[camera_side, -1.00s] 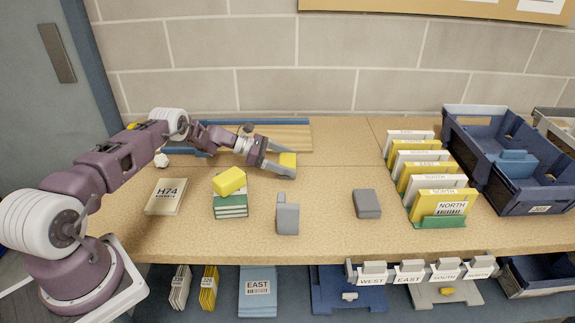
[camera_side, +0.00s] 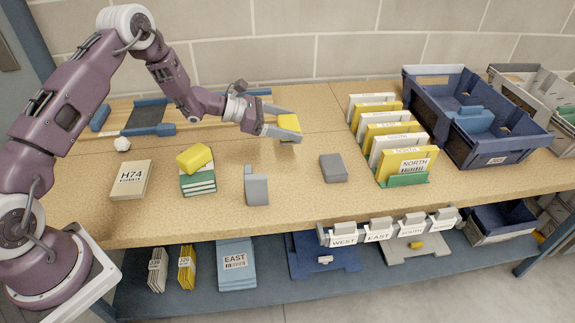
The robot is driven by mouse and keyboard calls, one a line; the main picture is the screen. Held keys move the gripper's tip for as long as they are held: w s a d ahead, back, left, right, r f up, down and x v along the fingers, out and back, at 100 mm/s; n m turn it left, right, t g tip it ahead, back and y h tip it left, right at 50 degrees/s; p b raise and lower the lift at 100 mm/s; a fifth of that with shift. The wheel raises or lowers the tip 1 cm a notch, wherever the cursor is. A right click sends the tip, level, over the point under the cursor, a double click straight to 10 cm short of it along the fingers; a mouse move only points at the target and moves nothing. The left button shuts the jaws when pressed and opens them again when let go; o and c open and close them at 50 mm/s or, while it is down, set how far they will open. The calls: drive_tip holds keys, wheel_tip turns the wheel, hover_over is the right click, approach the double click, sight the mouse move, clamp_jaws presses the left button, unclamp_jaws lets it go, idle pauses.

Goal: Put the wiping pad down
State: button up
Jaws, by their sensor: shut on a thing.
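My gripper (camera_side: 289,134) is shut on a yellow pad (camera_side: 289,122) over the back middle of the wooden table (camera_side: 300,215). The pad shows between the two grey fingers, which cover part of it. I cannot tell whether it touches the table or is a little above it. A second yellow block (camera_side: 194,158) lies tilted on a stack of green-and-white books or pads (camera_side: 199,181), left of my gripper.
A grey block (camera_side: 333,168) and an L-shaped grey piece (camera_side: 257,188) stand in front of my gripper. A card rack (camera_side: 405,181) and blue bin (camera_side: 508,148) stand right. Left are an H74 block (camera_side: 130,180) and white lump (camera_side: 122,144). Table between gripper and grey block is clear.

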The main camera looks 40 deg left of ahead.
sight(290, 169)
drive_tip(key=f, duration=0.1)
drive_tip(key=s+d+f, duration=0.1)
drive_tip(key=shift+s+d+f, duration=0.1)
drive_tip(key=shift+d+f, duration=0.2)
drive_tip(key=shift+f, duration=0.05)
wheel_tip(290, 169, down, 8)
drive_tip(key=shift+r, duration=0.15)
drive_tip(key=o, duration=1.1)
